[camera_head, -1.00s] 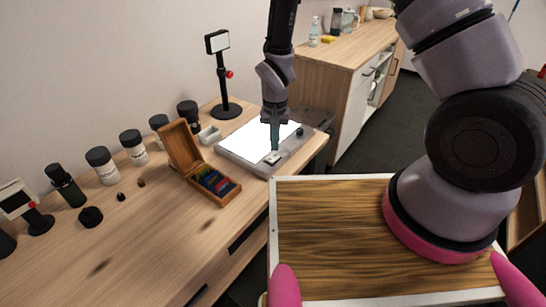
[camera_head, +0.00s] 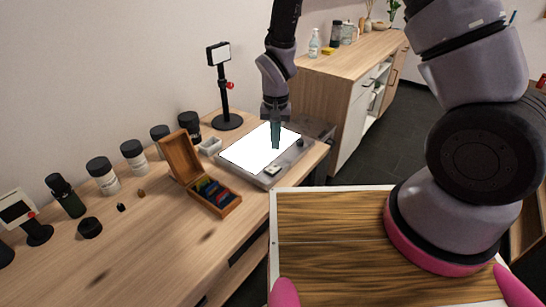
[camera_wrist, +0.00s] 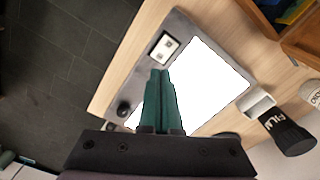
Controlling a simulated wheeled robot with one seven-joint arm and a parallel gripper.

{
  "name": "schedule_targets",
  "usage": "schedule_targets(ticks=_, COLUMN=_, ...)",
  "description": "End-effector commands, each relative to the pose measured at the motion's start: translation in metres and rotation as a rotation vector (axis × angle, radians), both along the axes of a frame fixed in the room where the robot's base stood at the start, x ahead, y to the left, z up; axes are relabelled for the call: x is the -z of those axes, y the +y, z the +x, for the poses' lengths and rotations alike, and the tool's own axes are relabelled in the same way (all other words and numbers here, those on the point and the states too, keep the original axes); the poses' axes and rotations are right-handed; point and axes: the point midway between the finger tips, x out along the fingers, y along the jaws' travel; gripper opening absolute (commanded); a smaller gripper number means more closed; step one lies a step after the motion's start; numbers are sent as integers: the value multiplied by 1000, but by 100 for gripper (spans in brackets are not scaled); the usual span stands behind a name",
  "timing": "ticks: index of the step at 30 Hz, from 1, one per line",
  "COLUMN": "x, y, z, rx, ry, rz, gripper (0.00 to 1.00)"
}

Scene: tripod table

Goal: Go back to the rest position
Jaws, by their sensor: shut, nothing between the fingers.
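My gripper (camera_head: 275,147) is above the lit white panel of a grey light box (camera_head: 240,174) on the wooden table. Its green fingers are together with nothing between them. In the wrist view my gripper (camera_wrist: 160,75) points at the panel, and the light box (camera_wrist: 128,78) lies below it. A small pale rectangular piece with dark marks (camera_wrist: 164,48) lies on the box's frame, apart from the fingertips. The same piece (camera_head: 272,170) shows near the box's front edge in the head view.
An open wooden box (camera_head: 228,208) with coloured slots stands left of the light box. Several film jars (camera_head: 134,157) line the wall side. A black stand with a small screen (camera_head: 226,122) rises behind. A cabinet (camera_head: 345,110) is at the back right.

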Motion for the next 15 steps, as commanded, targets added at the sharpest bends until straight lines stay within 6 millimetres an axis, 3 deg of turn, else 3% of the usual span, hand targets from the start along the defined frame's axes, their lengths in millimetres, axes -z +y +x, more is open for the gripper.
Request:
schedule_targets(ticks=5, x=-5, y=-1, z=2, rx=3, ry=-4, rz=5, gripper=0)
schedule_targets(ticks=8, x=-26, y=-7, z=10, rx=17, ry=-21, rz=22, gripper=0)
schedule_targets(ticks=11, x=-67, y=-21, z=21, rx=40, ry=-54, rz=54, gripper=0)
schedule_targets(ticks=15, x=-137, y=-51, z=31, rx=76, ry=-114, rz=105, gripper=0)
